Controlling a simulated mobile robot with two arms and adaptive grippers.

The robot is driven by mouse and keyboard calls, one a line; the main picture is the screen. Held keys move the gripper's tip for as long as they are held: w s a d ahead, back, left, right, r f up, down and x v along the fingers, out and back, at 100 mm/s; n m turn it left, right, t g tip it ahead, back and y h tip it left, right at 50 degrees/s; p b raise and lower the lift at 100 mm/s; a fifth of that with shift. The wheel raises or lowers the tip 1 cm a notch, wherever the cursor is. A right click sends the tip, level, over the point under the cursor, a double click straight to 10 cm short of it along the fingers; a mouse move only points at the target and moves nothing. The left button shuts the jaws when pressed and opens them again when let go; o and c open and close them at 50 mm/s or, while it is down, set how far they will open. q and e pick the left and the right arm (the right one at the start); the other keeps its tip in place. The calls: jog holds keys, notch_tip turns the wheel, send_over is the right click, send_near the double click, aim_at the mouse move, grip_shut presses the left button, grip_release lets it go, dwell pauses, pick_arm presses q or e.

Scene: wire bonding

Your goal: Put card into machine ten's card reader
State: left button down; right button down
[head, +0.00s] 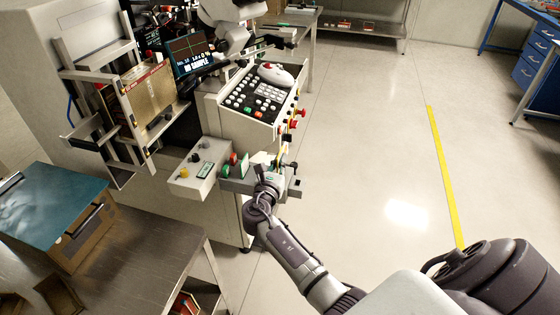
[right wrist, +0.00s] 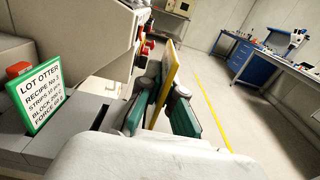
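The yellow card (right wrist: 168,72) stands upright on edge between the green-tipped fingers of my right gripper (right wrist: 163,108) in the right wrist view. The gripper appears shut on it. A grey box with a dark slot (right wrist: 101,117), which looks like the card reader, lies left of the gripper, and the card is apart from the slot. In the head view my right gripper (head: 268,178) is at the front of the machine, beside the grey box (head: 236,186). The card is mostly hidden there. My left gripper is not in view.
A green-framed sign reading "LOT OTTER" (right wrist: 42,97) stands on the grey box, beside a red button (right wrist: 19,69). A white button box (head: 193,177) and a keypad panel (head: 258,95) are close by. A metal table (head: 150,255) is at lower left. The right floor is clear.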

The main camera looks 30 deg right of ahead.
jog(key=shift+p, duration=0.3)
dwell(0.5)
jog(key=shift+f+b, duration=2.15)
jog(key=shift+f, duration=0.6)
jog(key=c, duration=1.2)
grip_release()
jog(key=shift+f, duration=0.1)
jog(key=shift+c, duration=0.2)
jog(key=shift+s, duration=0.1)
jog(key=shift+a, duration=0.1)
jog(key=shift+s+a+f, duration=0.15)
jog(key=shift+s+a, duration=0.1)
jog(key=v, duration=1.1)
jog(key=shift+a+r, duration=0.2)
jog(key=shift+r, duration=0.15)
jog(key=shift+w, duration=0.1)
